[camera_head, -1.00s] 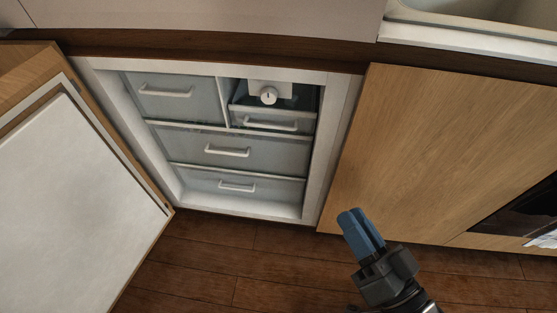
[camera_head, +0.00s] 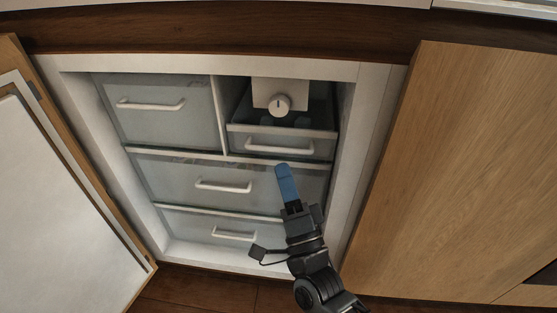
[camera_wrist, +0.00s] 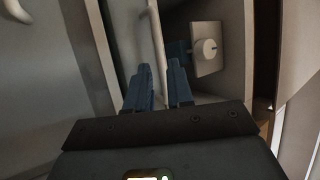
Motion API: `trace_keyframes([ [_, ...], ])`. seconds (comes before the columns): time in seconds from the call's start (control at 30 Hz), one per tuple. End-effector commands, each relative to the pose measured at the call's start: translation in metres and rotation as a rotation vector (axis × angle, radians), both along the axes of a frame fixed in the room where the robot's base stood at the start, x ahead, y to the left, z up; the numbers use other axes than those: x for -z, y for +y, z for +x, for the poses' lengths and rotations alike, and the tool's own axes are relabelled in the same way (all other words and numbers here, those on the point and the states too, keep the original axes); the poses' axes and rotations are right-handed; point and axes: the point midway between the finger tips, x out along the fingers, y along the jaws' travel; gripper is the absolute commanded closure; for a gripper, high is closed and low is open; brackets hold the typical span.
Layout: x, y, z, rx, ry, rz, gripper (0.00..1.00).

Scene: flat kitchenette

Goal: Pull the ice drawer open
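The small drawer (camera_head: 270,146) at the upper right of the open freezer, below a white knob, appears to be the ice drawer. It looks closed, with a pale bar handle (camera_head: 279,146) on its front. In the wrist view, that handle (camera_wrist: 157,35) runs upright, in line with the gap between my fingertips. My gripper (camera_head: 281,167) is just below the handle in the head view. The wrist view shows its two blue fingers (camera_wrist: 159,66) parted, with nothing gripped. I cannot tell whether they touch the handle.
The freezer door (camera_head: 60,190) stands open at the left. Other drawers are a wide one (camera_head: 170,172), a bottom one (camera_head: 190,224) and an upper-left one (camera_head: 150,125). The knob (camera_head: 279,105) is above the small drawer. A wooden cabinet front (camera_head: 460,170) is at the right.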

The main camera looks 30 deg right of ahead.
Motion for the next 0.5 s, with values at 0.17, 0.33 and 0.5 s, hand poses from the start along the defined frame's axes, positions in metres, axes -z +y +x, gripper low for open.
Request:
trace_keyframes([
  [0.17, -0.014, -0.004, 0.024, 0.001, -0.002, -0.002, 0.78],
  [0.33, -0.022, -0.007, 0.037, 0.002, 0.0, -0.003, 0.78],
  [0.5, -0.024, -0.007, 0.041, 0.001, 0.002, -0.003, 0.78],
])
